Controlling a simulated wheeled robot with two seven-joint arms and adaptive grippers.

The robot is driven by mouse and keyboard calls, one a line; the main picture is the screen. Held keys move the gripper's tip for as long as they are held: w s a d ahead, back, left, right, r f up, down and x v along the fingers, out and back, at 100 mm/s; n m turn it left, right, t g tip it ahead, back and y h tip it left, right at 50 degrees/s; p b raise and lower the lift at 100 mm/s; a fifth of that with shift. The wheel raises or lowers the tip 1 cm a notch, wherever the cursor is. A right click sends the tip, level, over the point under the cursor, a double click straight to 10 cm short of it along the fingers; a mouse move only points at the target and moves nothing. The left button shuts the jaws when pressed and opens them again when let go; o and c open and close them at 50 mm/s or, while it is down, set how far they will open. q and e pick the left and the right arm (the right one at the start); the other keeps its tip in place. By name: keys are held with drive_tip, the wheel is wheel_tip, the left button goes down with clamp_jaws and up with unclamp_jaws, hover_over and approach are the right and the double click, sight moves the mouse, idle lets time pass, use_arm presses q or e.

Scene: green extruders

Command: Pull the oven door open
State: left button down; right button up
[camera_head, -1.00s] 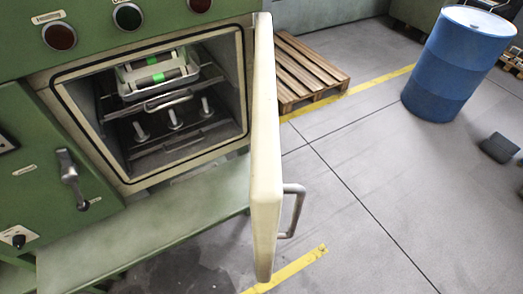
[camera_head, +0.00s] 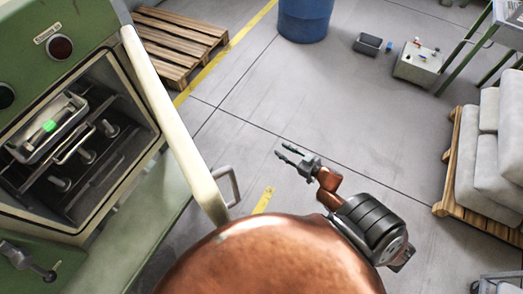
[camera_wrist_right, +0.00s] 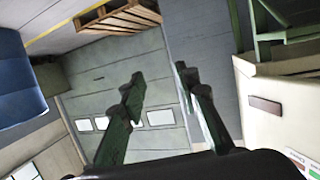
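The oven door (camera_head: 177,120) is cream-coloured and stands swung out from the oven (camera_head: 85,130), seen nearly edge-on in the head view. Its grey bar handle (camera_head: 228,185) is on the outer face, near the door's free end. The oven's inside is open to view, with trays and racks. My right gripper (camera_head: 282,150) is to the right of the door and handle, apart from both. Its two fingers are spread with nothing between them, as the right wrist view also shows (camera_wrist_right: 160,85). My left gripper is not in view.
A wooden pallet (camera_head: 180,42) lies behind the door, and a blue drum (camera_head: 305,15) stands at the back. Sacks on a pallet (camera_head: 490,150) are at the right. The grey floor between is mostly clear.

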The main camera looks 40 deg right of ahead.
drive_tip(key=a+r+n+y+p, duration=0.2)
drive_tip(key=a+r+y, duration=0.15)
drive_tip(key=r, duration=0.65)
drive_tip(key=s+a+r+n+g+y+p, duration=0.1)
drive_tip(key=a+r+n+y+p, duration=0.25)
drive_tip(key=r, duration=0.75)
drive_tip(key=a+r+n+y+p, duration=0.1)
drive_tip(key=a+r+n+y, duration=0.2)
drive_tip(key=r, duration=0.7)
drive_tip(key=s+a+r+n+g+y+p, duration=0.55)
drive_tip(key=s+a+r+g, duration=0.25)
drive_tip(key=s+r+g, duration=0.4)
drive_tip(key=a+t, duration=0.1)
drive_tip(key=a, duration=0.6)
drive_tip(key=shift+w+a+r+p, duration=0.3)
drive_tip(key=shift+w+a+r, duration=0.1)
clamp_jaws()
